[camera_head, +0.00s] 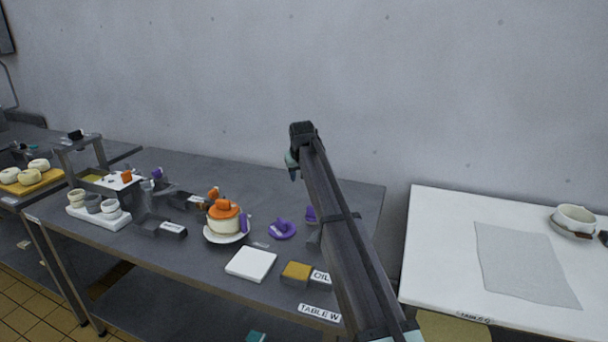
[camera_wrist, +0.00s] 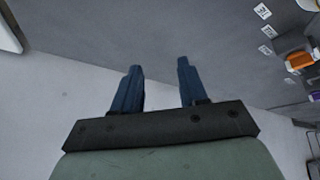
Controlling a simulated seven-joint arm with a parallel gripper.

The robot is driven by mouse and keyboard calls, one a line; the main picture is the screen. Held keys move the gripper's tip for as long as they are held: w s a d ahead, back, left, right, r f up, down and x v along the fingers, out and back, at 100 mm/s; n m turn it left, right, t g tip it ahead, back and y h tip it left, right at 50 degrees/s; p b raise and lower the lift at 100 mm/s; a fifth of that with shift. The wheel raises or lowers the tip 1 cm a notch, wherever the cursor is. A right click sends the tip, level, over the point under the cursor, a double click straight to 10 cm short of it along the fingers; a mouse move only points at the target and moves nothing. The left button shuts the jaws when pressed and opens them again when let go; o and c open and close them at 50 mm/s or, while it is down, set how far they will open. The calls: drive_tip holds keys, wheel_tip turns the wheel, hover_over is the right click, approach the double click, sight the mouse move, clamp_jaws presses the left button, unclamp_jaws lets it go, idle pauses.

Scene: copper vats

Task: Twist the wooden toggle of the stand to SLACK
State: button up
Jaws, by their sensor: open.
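My gripper (camera_wrist: 158,85) is open and empty in the wrist view, its two dark blue fingers apart over a view of wall and dark table. In the head view my arm reaches up over the right part of the dark table, well clear of the things on it. A grey stand-like frame (camera_head: 82,150) is at the left of that table, with a small orange part (camera_head: 127,176) beside it. A dark grey fixture (camera_head: 150,208) with white labels sits right of it. I cannot make out the wooden toggle or the word SLACK on either.
A white table (camera_head: 440,230) with a bowl (camera_head: 575,220) stands right.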

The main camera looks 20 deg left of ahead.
drive_tip(key=shift+w+d+f, duration=0.15)
drive_tip(key=shift+w+d, duration=0.25)
drive_tip(key=shift+d, duration=0.2)
wheel_tip(320, 180, up, 6)
drive_tip(key=r+m+g+y, duration=0.15)
drive_tip(key=m+g, duration=0.35)
drive_tip(key=m, duration=1.4)
hover_over(202, 203)
drive_tip(key=d, duration=0.6)
drive_tip(key=f, duration=0.1)
drive_tip(key=a+f+m, duration=0.1)
drive_tip(key=f+m, duration=0.1)
drive_tip(key=f, duration=0.2)
drive_tip(key=a+f+m, duration=0.2)
drive_tip(key=f, duration=0.2)
drive_tip(key=a+f+m, duration=0.2)
drive_tip(key=f, duration=0.3)
drive_tip(key=shift+a+y, duration=0.2)
drive_tip(key=shift+y, duration=0.15)
